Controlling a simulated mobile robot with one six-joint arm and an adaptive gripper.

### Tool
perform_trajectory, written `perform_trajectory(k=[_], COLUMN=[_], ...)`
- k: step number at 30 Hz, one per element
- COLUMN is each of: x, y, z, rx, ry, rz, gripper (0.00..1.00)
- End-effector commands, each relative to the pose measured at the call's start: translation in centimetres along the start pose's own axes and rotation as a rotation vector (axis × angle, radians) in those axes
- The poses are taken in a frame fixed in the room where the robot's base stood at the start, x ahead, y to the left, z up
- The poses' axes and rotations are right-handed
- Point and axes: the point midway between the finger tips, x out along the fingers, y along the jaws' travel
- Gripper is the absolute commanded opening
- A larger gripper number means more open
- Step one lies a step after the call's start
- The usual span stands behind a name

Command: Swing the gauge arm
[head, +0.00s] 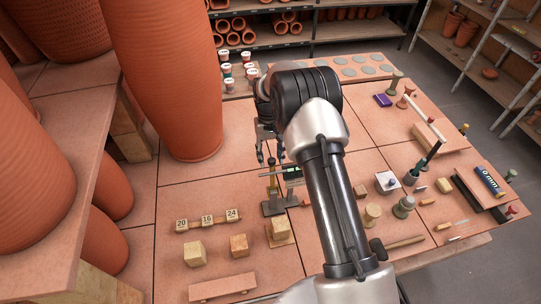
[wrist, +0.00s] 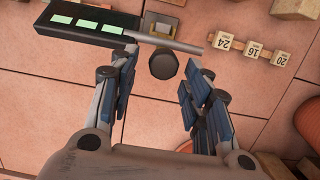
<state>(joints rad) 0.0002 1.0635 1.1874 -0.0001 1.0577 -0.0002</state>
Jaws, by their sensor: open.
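The gauge stands on the tiled table in front of my gripper (head: 270,154). Its upright post (head: 271,183) rises from a dark base plate (head: 272,208). In the wrist view its arm is a black bar with light green windows (wrist: 88,26) and a grey rod (wrist: 178,42) reaching right. A dark faceted knob (wrist: 164,66) lies just below the rod, between my open fingers. My gripper (wrist: 160,72) shows a gap on both sides of the knob and holds nothing. My arm hides part of the gauge's surroundings in the head view.
Numbered blocks (head: 208,219) and several wooden cubes (head: 239,245) stand nearer the front left. A tall clay pot (head: 172,80) rises at the back left. Small cups (head: 227,70) stand behind the gripper. Stamps and tools crowd the right, including a purple block (head: 383,100).

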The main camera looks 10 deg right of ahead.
Motion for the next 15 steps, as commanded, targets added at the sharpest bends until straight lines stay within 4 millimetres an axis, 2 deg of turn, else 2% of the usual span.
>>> perform_trajectory(k=[5, 15], x=[-2.0, -9.0], y=[0.0, 0.0], z=[-0.1, -0.2], rx=[0.0, 0.0], ry=[0.005, 0.005], rz=[0.0, 0.0], gripper=[0.44, 0.44])
